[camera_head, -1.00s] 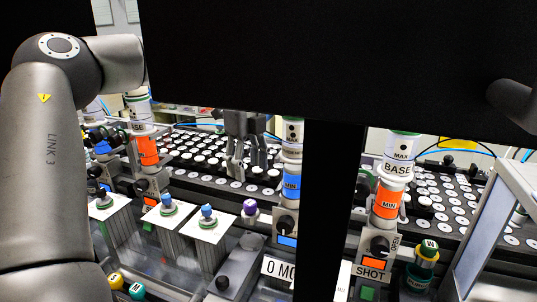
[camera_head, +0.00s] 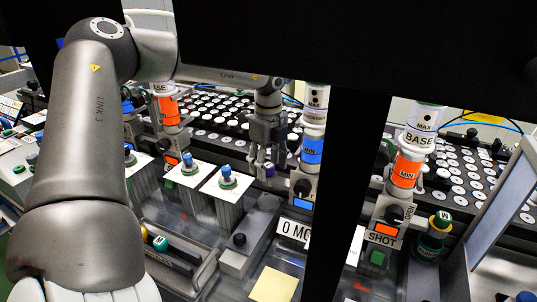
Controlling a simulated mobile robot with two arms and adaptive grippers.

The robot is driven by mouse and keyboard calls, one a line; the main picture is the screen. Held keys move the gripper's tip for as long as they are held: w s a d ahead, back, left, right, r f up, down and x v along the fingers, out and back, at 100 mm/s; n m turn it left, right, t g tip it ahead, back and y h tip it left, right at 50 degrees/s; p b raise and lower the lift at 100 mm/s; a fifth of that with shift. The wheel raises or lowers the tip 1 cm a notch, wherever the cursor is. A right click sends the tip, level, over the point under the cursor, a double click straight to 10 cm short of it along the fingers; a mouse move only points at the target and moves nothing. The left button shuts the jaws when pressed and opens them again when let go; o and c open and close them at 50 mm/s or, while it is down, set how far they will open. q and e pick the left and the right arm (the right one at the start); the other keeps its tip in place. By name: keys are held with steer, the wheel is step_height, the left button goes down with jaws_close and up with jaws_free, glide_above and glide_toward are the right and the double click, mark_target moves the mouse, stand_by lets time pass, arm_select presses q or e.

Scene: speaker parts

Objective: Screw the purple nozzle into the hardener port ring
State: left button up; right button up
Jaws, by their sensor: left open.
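The purple nozzle (camera_head: 269,170) shows as a small purple patch low between the fingers of my left gripper (camera_head: 268,163). The gripper points down and is open, with its fingers about the nozzle. I cannot tell whether they touch it. The hardener column (camera_head: 312,150), with a blue MIN label, stands just to the right of the gripper. I cannot make out its port ring clearly. My right gripper is not in view.
Blue-topped parts on white-topped blocks (camera_head: 227,194) stand left of the gripper. An orange-labelled BASE column (camera_head: 405,170) stands to the right. A tray of white discs (camera_head: 222,110) lies behind. A black panel (camera_head: 380,60) blocks the upper view.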

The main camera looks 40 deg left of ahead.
arm_select(q)
steer(key=c, duration=1.1)
steer(key=m, duration=1.2)
steer(key=o, duration=0.7)
steer(key=shift+o, duration=0.2)
